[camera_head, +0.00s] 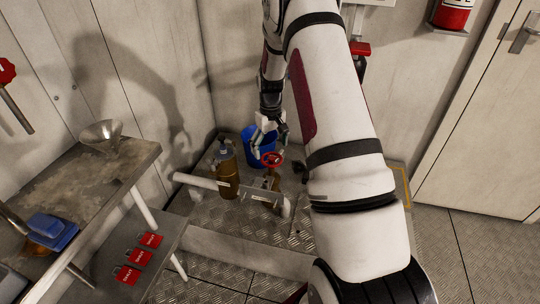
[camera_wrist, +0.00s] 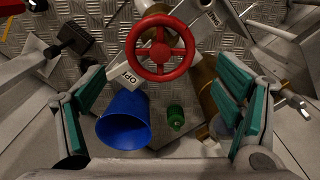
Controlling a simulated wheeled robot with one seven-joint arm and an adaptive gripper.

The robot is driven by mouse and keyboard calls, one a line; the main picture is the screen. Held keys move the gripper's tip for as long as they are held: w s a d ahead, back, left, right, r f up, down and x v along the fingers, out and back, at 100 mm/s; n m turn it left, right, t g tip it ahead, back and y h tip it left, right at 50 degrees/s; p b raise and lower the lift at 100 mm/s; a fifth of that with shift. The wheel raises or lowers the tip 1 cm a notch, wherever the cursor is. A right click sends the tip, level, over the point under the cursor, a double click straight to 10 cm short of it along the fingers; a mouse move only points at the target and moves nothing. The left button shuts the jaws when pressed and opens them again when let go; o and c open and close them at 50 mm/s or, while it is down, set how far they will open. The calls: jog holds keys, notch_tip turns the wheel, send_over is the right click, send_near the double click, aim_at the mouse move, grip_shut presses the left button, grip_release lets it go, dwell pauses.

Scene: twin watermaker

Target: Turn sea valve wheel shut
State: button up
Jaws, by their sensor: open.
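The red sea valve wheel (camera_head: 271,159) sits on a brass valve body in the low pipework near the back corner. In the wrist view the red wheel (camera_wrist: 160,48) shows face-on, with several spokes, ahead of my fingertips and slightly left of the midline between them. My gripper (camera_wrist: 160,105) is open, with its green-padded fingers spread wide to the left and right. Nothing is between the pads at the wheel's height, and I see no contact with the wheel. In the head view my gripper (camera_head: 268,132) hangs just above the wheel, partly hidden against the blue bucket.
A blue bucket (camera_head: 255,143) stands behind the wheel. A brass cylinder (camera_head: 227,170) and a pale pipe (camera_head: 203,181) are to its left. A black-handled part (camera_wrist: 74,38) lies left of the wheel. A bench (camera_head: 75,185) with a funnel (camera_head: 101,132) stands at left.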

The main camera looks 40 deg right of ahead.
aim_at(270, 156)
jog(key=shift+f, duration=1.6)
jog(key=c, duration=1.7)
